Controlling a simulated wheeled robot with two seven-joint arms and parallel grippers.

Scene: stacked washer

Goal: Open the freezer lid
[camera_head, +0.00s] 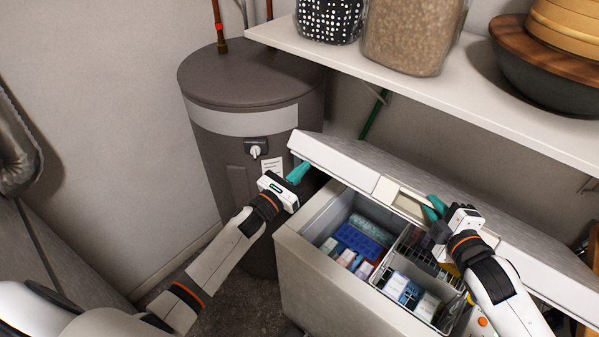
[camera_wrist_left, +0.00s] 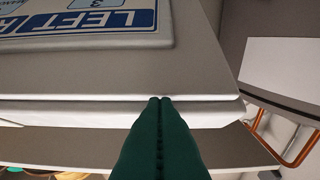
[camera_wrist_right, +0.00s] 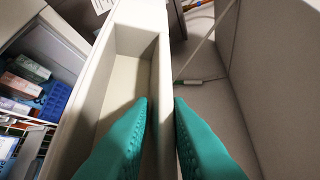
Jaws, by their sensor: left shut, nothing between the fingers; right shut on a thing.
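The chest freezer (camera_head: 318,283) stands below the shelf, and its white lid (camera_head: 333,158) is partly raised, with the compartment visible under it. The lid has a recessed handle (camera_head: 405,201) in its front edge; the recess (camera_wrist_right: 124,85) also shows in the right wrist view. My right gripper (camera_head: 436,206) is shut on the lid, its teal fingers (camera_wrist_right: 160,105) on either side of the recess's thin wall. My left gripper (camera_head: 298,173) is shut and empty near the lid's left end. Its closed fingers (camera_wrist_left: 160,100) show in the left wrist view; contact with the lid is unclear.
Boxes and blue packs (camera_head: 358,240) and a wire basket (camera_head: 410,262) are inside the freezer. A dark cylindrical tank (camera_head: 225,150) stands behind on the left. A white shelf (camera_head: 420,90) with jars and a bowl hangs above the lid. Floor is free left of the freezer.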

